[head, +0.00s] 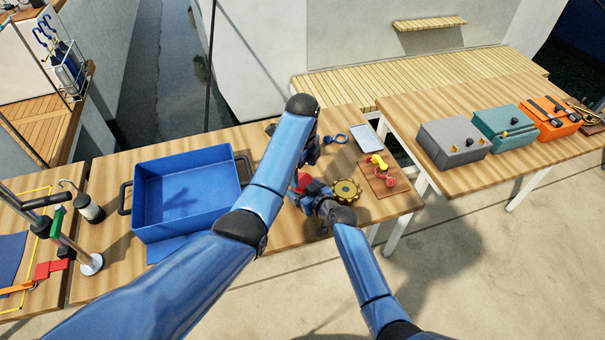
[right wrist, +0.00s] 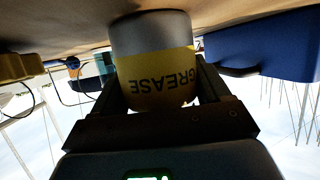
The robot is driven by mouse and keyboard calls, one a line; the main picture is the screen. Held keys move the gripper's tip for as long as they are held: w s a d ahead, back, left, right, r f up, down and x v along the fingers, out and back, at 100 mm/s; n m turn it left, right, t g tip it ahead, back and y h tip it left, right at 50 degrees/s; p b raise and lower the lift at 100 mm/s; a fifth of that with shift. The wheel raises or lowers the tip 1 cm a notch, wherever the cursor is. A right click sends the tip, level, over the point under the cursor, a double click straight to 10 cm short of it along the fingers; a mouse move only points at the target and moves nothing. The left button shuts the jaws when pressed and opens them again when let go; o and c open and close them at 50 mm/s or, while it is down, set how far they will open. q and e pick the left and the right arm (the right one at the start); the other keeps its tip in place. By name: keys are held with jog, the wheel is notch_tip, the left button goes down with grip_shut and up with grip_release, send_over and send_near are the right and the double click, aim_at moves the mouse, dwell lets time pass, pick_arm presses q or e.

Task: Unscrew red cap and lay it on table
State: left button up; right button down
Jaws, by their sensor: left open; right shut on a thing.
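The red cap (head: 302,180) shows in the head view on the middle table, just below my left gripper (head: 311,152). That gripper is open, and its arm hides part of it; I cannot tell whether the fingers touch the cap. My right gripper (head: 314,196) comes in from the lower right beside the cap. In the right wrist view it is shut on a grey can with a yellow GREASE label (right wrist: 155,78), which appears inverted there. The can's grey end is at or close to the table (head: 384,210). The cap is out of sight in that view.
A blue bin (head: 187,188) stands left of my arms. A brass gear wheel (head: 346,191) lies just right of the right gripper. A wooden board (head: 398,186) with a yellow and red part, a grey tray (head: 366,138) and a blue ring (head: 335,138) lie nearby.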

aim_at(302, 180)
pick_arm(q)
jog(key=shift+r+m, duration=0.3)
jog(key=shift+r, duration=0.45)
jog(key=shift+c, duration=0.4)
notch_tip(302, 180, up, 2)
jog(key=m, duration=0.2)
jog(key=shift+r+m, duration=0.1)
jog(key=shift+m, duration=0.2)
jog(key=shift+f, duration=3.8)
jog(key=c, duration=1.1)
jog(key=shift+n, duration=1.7)
jog(key=o, duration=1.2)
jog(key=shift+r, duration=0.1)
